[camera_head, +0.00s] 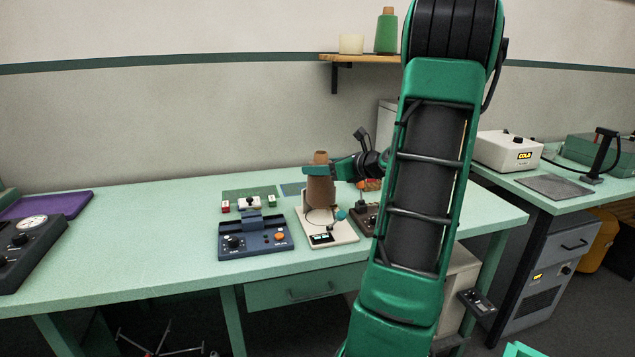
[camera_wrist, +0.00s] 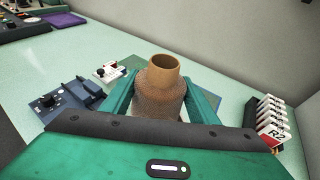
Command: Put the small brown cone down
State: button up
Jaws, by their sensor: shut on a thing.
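The small brown cone (camera_head: 320,187) is upright in my gripper (camera_head: 318,171), above or at the white device with a small display (camera_head: 328,233) on the green table. I cannot tell whether its base touches anything. In the wrist view the brown cone (camera_wrist: 161,88) stands between the two green fingers of my gripper (camera_wrist: 160,95), with its open top toward the camera. The fingers are shut on it. Its lower end is hidden in the wrist view.
A blue control box (camera_head: 255,238) stands left of the white device, and a dark box (camera_head: 366,218) stands close on its right. White labelled blocks (camera_wrist: 272,122) show at the right in the wrist view. The green table (camera_head: 150,235) is clear between the blue box and the purple mat (camera_head: 50,205).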

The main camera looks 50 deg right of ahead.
jog(key=shift+d+f, duration=0.1)
jog(key=shift+f, duration=2.05)
jog(key=o, duration=1.6)
jog(key=shift+c, duration=0.2)
